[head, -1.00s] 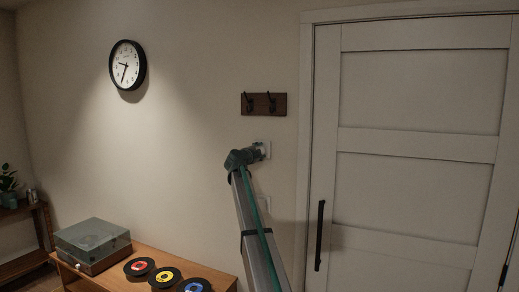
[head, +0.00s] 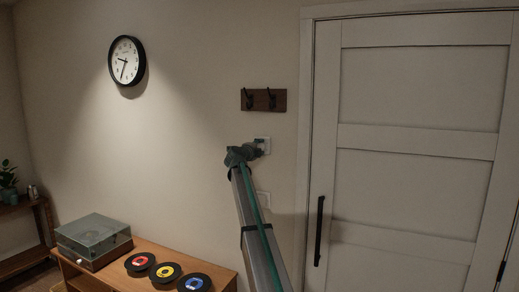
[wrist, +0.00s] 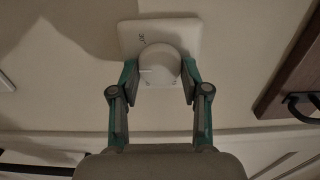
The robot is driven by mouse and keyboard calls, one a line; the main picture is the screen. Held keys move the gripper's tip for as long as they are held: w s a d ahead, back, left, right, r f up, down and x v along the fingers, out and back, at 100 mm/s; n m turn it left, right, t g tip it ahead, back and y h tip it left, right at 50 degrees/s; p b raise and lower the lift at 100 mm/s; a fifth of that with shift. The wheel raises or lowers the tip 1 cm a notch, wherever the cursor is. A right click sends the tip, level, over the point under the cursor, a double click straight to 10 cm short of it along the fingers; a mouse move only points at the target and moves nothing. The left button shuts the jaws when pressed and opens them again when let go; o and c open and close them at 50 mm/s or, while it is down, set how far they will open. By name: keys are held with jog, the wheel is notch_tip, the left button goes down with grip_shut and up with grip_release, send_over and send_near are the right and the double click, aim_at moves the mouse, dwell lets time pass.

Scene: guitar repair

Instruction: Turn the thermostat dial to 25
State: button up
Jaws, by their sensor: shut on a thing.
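The thermostat is a white square plate (wrist: 192,36) on the wall, and it also shows in the head view (head: 264,140). Its round white dial (wrist: 159,65) sits at the plate's lower part in the wrist view. My gripper (wrist: 158,78) has one green-edged finger on each side of the dial and is shut on it.
A dark wooden hook rack (head: 264,100) hangs just above the thermostat. A white door (head: 415,190) with a black handle (head: 319,230) stands to the right. A record player (head: 92,240) stands on a wooden cabinet (head: 140,250).

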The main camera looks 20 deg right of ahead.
jog(key=o, duration=1.1)
jog(key=shift+o, duration=0.2)
jog(key=v, duration=1.2)
